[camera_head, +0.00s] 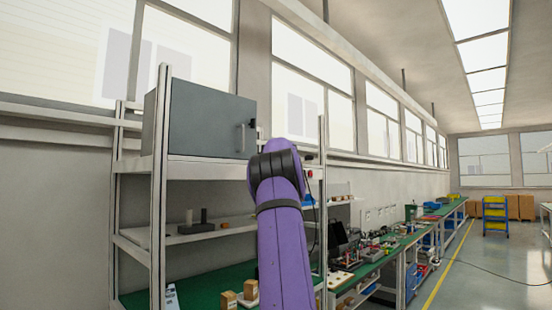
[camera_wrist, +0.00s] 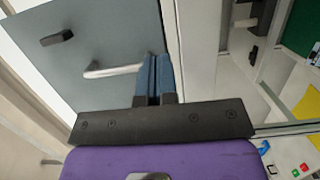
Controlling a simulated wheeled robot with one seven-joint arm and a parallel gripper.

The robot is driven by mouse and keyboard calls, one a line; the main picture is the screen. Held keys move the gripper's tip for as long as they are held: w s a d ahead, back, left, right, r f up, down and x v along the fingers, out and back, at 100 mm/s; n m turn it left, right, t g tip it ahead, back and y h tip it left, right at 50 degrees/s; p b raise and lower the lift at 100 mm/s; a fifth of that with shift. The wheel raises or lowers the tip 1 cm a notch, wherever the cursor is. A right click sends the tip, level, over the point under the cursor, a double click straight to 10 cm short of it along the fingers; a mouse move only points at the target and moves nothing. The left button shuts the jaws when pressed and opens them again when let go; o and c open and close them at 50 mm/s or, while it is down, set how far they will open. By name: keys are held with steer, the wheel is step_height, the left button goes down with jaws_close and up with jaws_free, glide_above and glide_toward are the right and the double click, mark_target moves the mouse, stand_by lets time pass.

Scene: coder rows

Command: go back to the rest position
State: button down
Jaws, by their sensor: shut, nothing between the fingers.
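My gripper (camera_wrist: 154,75) shows in the wrist view with its two blue fingers together and nothing between them. The fingers point at the front of a grey cabinet (camera_head: 205,118), beside its bar handle (camera_wrist: 108,71); I cannot tell whether they touch it. In the head view my purple arm rises in front of the shelf rack, and my gripper is hidden behind it. The cabinet stands on the rack's top shelf, its door looking closed and its handle (camera_head: 242,138) to the left of my arm's dark joint.
A shelf rack (camera_head: 158,200) with metal posts surrounds the area before me. Its middle shelf holds dark blocks (camera_head: 196,222); small boxes (camera_head: 229,300) stand on the green bench below. A cluttered workbench (camera_head: 400,243) runs off to the right. Open floor (camera_head: 490,270) lies at far right.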

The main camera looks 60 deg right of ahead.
steer(key=s+a, duration=0.1)
steer(key=s, duration=0.6)
steer(key=shift+a, duration=0.3)
